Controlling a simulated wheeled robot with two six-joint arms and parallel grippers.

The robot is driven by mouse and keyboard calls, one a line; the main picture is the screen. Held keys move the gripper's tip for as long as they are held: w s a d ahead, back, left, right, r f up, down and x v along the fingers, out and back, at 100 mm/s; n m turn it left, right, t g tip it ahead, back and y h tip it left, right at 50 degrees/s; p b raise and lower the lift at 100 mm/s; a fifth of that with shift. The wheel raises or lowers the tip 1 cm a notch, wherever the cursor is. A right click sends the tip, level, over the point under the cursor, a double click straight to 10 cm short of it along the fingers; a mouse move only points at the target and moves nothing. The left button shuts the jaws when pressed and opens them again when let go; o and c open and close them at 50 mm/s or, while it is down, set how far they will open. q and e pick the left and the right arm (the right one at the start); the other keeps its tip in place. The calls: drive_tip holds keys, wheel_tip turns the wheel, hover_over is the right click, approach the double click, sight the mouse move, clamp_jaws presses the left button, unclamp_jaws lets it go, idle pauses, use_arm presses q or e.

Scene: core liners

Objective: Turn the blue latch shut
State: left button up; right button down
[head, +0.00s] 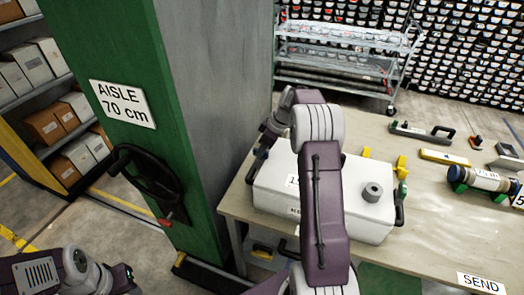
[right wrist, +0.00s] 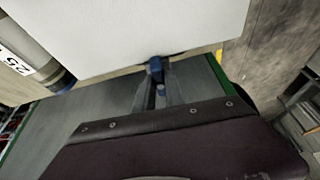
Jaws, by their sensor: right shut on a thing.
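A white lidded case (head: 340,222) stands on the table, with black handles at its ends and a small grey cylinder on its lid. My right gripper (head: 263,148) is at the case's far left end, its arm reaching over the case. In the right wrist view the blue latch (right wrist: 155,68) sits between the fingertips of my right gripper (right wrist: 157,84), at the edge of the white case (right wrist: 140,30). The gripper is shut on the latch. The fingers hide part of it, so its exact angle is unclear. My left arm shows at the lower left, but its gripper does not.
A green and grey pillar (head: 200,120) with an aisle sign stands close left of the table (head: 440,235). Yellow clips (head: 401,165) are behind the case. A capped core tube (head: 485,180) and tools lie at the right. A wire trolley (head: 345,55) stands behind.

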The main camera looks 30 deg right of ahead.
drive_tip(key=shift+n, duration=0.3)
idle(0.4)
drive_tip(key=c, duration=1.4)
unclamp_jaws()
drive_tip(key=v, duration=0.9)
drive_tip(key=shift+b, duration=0.3)
drive_tip(key=shift+w, duration=0.15)
